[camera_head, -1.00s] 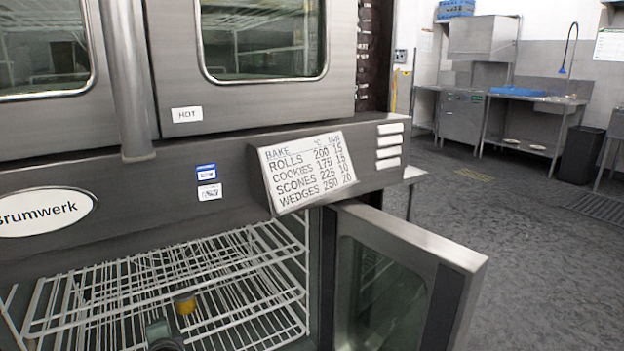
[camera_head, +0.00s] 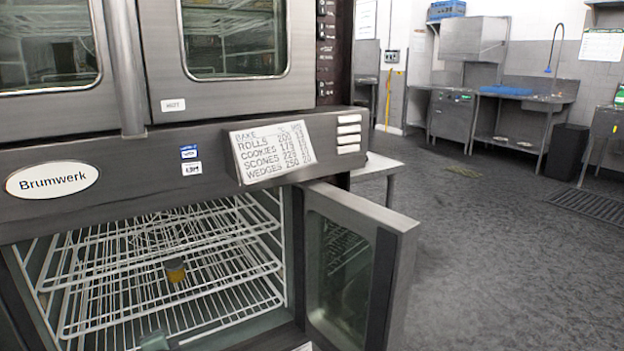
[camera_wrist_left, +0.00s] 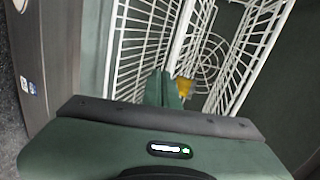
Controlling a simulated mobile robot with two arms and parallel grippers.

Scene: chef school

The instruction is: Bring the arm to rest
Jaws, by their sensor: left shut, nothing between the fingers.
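My left gripper (camera_wrist_left: 164,90) shows in the left wrist view as dark green fingers, closed together and empty. They point toward the white wire racks of the open oven. In the head view only a small dark green part of the left gripper (camera_head: 154,341) shows at the bottom edge, in front of the lower oven opening. A small yellow-brown item (camera_head: 176,270) sits on a wire rack inside, beyond the gripper. It also shows in the left wrist view (camera_wrist_left: 184,86), just past the fingertips in the picture. My right gripper is in neither view.
The lower oven door (camera_head: 360,250) stands open to the right of the wire rack (camera_head: 110,290). The upper oven doors (camera_head: 160,60) are shut. A bake chart (camera_head: 272,152) hangs on the oven front. The grey floor (camera_head: 500,260) to the right is clear.

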